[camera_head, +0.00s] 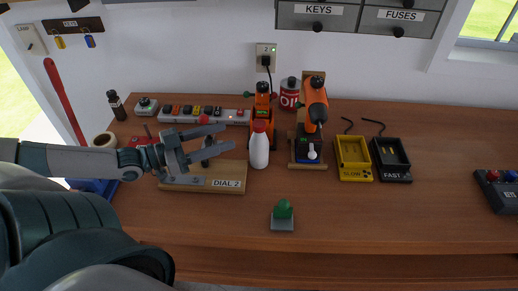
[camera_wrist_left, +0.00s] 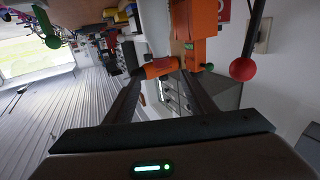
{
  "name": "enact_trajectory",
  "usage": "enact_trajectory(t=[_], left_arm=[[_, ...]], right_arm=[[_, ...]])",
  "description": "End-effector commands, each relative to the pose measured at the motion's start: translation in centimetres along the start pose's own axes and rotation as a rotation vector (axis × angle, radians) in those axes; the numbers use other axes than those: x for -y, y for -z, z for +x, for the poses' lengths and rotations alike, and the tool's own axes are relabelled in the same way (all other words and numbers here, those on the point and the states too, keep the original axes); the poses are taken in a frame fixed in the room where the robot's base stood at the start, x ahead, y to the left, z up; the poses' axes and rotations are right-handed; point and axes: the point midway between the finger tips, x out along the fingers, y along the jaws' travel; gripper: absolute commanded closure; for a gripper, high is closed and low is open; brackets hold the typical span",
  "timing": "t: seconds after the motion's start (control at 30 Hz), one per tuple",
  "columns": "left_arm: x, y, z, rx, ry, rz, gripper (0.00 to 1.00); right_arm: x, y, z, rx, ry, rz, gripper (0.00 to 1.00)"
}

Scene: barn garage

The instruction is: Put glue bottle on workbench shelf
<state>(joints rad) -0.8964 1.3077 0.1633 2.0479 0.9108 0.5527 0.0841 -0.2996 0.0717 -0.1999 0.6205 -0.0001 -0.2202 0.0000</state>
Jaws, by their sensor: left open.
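The glue bottle appears to be the white bottle with a red cap (camera_head: 259,148), upright on the workbench (camera_head: 350,215). My left gripper (camera_head: 231,137) reaches in from the left, above the DIAL 2 board, with its fingers spread and empty. Its fingertips point toward the bottle and stop just left of it in the picture; I see no contact. In the left wrist view the two dark fingers (camera_wrist_left: 162,90) are apart, with orange tools beyond them. No workbench shelf is clearly identifiable. My right gripper is out of view.
The DIAL 2 board (camera_head: 200,184) lies under my left gripper. An orange drill (camera_head: 315,100) on a stand is right of the bottle. Yellow (camera_head: 354,172) and black (camera_head: 391,174) chargers sit farther right. A green knob (camera_head: 283,209) is in front.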

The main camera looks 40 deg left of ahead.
Motion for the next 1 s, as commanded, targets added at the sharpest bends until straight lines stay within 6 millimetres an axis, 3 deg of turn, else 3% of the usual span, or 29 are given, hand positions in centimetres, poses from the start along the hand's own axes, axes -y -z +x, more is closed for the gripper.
enact_trajectory(t=[0.5,1.0], left_arm=[[0.0,0.0,3.6,-0.003,0.000,0.000,0.49],[0.1,0.0,6.4,-0.003,0.001,0.000,0.49]], right_arm=[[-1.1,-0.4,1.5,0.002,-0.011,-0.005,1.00],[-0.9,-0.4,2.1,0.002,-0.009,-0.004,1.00]])
